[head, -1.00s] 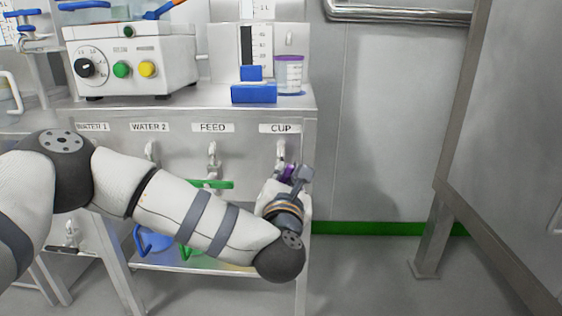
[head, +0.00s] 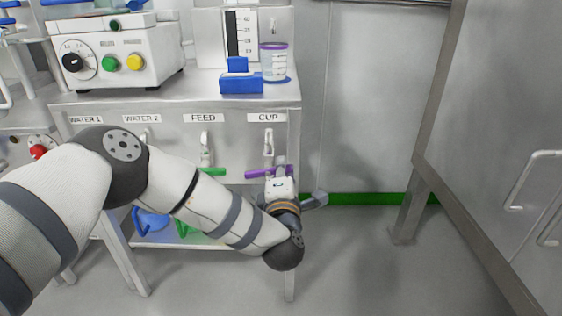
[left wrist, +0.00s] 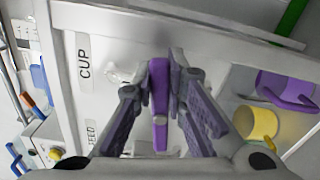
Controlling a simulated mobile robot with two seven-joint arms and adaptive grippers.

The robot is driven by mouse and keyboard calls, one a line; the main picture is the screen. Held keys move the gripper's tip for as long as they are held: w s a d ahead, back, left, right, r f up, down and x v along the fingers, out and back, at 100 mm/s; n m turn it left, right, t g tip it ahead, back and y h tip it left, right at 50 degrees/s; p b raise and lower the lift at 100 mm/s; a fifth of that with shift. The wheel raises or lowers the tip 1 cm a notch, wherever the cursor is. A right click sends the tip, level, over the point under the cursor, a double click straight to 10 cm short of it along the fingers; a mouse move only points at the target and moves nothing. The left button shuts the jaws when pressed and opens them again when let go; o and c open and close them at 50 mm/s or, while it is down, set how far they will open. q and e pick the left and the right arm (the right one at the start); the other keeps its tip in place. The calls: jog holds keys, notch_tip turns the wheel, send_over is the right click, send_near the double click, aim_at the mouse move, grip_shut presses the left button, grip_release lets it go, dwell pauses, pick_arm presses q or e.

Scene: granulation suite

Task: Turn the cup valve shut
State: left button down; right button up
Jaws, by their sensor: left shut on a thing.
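The cup valve's purple handle (head: 256,174) lies crosswise, about level, below the CUP label (head: 268,117) and its metal tap (head: 268,142). My left gripper (head: 281,172) is at the handle, near its right part; the fingertips are small and partly hidden in the head view. In the left wrist view, the purple handle (left wrist: 161,128) stands between the two fingers of my left gripper (left wrist: 163,72), which are shut on it near its upper end. The rest of the handle runs down between the finger pads. My right gripper is in neither view.
The green feed handle (head: 212,172) lies crosswise just left. A blue block (head: 241,84) and a purple-rimmed cup (head: 273,62) stand on the bench top. A purple mug (left wrist: 285,90) and a yellow mug (left wrist: 256,124) sit on the lower shelf. Floor to the right is clear.

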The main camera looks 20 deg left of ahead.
pick_arm(q)
jog(key=shift+f+m+p, duration=0.35)
jog(key=shift+m+p, duration=0.05)
jog(key=shift+m, duration=0.7)
jog(key=shift+a+f, duration=0.1)
jog(key=c, duration=1.6)
grip_release()
jog(key=shift+s, duration=0.1)
jog(key=v, duration=1.2)
